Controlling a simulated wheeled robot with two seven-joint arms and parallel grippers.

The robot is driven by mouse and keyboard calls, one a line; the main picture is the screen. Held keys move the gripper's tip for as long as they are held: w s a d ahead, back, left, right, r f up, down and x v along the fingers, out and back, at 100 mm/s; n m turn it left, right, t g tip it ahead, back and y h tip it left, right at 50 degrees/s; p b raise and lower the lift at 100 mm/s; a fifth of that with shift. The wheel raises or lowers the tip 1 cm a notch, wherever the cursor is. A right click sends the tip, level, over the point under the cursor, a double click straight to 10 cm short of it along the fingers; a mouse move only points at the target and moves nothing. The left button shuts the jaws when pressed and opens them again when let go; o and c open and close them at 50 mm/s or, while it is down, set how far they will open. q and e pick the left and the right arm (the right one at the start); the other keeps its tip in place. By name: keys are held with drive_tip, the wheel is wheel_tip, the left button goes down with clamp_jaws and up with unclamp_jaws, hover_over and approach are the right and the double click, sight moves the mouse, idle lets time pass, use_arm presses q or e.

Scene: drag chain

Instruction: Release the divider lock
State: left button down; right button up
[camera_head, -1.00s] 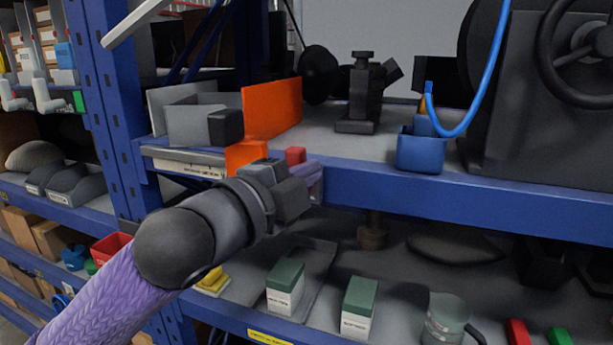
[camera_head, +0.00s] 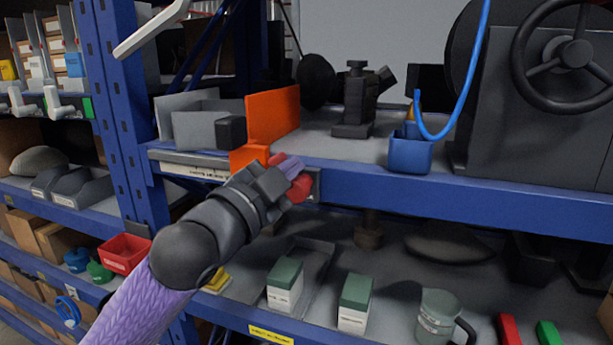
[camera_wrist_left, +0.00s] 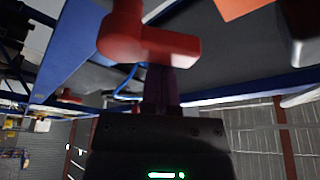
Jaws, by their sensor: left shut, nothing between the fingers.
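The orange divider (camera_head: 271,116) stands upright on the upper shelf at left, its lower part reaching the shelf's front edge. A red lever-like piece (camera_head: 300,188), which looks like the lock, is at that edge, partly hidden by my left gripper. My left gripper (camera_head: 290,166) is shut and empty, its purple fingers over the red piece. In the left wrist view the red piece (camera_wrist_left: 150,40) has a rounded knob and a stubby arm. The purple fingertips (camera_wrist_left: 160,75) end at or just behind that arm; contact cannot be told. My right gripper is not in view.
The blue shelf beam (camera_head: 440,195) runs along the front. Grey bins (camera_head: 200,130) stand left of the divider. A blue cup (camera_head: 410,152) and a dark machine (camera_head: 540,120) are at right. Green-and-white boxes (camera_head: 285,285) stand on the shelf below.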

use_arm(q)
drive_tip(key=shift+w+a+f+n+t+y+p, duration=0.15)
drive_tip(key=shift+a+f+n+t+y+p, duration=0.4)
drive_tip(key=shift+n, duration=1.7)
drive_tip(key=shift+w+a+n+t+y+p, duration=0.2)
drive_tip(key=shift+n+t+y, duration=0.6)
drive_tip(key=shift+n, duration=1.4)
drive_tip(key=shift+w+a+f+n+t+y+p, duration=0.15)
drive_tip(key=shift+a+f+n+t+y+p, duration=0.5)
drive_tip(key=shift+n, duration=1.6)
drive_tip(key=shift+r+n+y+b, duration=0.25)
drive_tip(key=shift+n+y+b, duration=0.05)
drive_tip(key=shift+y+b, duration=0.1)
wheel_tip(320, 180, up, 5)
drive_tip(key=p, duration=0.5)
drive_tip(key=b+v, duration=0.4)
drive_tip(key=v, duration=0.6)
drive_tip(key=shift+f, duration=0.4)
